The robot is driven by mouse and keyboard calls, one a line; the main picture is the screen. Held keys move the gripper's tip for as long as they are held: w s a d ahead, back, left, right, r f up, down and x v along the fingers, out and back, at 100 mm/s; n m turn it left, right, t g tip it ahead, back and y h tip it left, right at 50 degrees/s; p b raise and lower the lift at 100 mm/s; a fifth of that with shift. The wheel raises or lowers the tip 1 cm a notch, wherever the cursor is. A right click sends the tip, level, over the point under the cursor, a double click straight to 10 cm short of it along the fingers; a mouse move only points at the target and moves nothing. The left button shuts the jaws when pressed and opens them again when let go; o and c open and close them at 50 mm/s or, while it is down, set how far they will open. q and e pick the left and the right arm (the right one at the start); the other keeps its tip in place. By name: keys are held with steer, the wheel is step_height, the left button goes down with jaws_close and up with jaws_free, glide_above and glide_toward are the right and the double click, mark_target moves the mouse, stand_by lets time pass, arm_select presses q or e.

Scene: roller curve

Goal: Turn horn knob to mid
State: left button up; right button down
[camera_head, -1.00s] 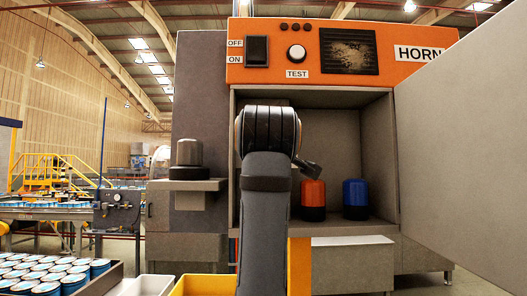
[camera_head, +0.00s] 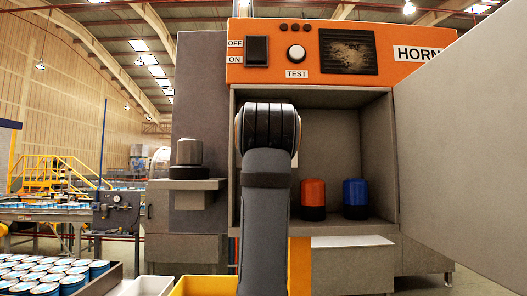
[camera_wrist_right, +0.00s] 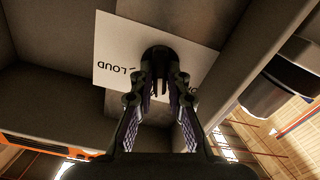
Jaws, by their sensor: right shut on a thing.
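The horn knob (camera_wrist_right: 157,57) is dark and round, on a white plate (camera_wrist_right: 112,45) inside the cabinet. The plate reads "LOUD" upside down in the right wrist view; its other lettering is mostly covered by my fingers. My right gripper (camera_wrist_right: 159,85) is shut on the knob, one finger on each side. The knob's pointer direction cannot be made out. In the head view my right arm hides the gripper, the knob and nearly all of the plate. My left gripper is not in view.
The open grey cabinet (camera_head: 360,88) holds an orange cylinder (camera_head: 313,192) and a blue cylinder (camera_head: 356,192) on its floor. Its large door (camera_head: 470,130) stands open at right. An orange panel (camera_head: 390,68) is above. A grey-capped cylinder (camera_head: 189,153) stands on a side shelf.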

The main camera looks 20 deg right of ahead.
steer(key=shift+m, duration=1.5)
steer(key=c, duration=1.3)
jaws_free()
steer(key=shift+r, duration=0.15)
step_height(320, 180, up, 10)
steer(key=shift+f, duration=0.1)
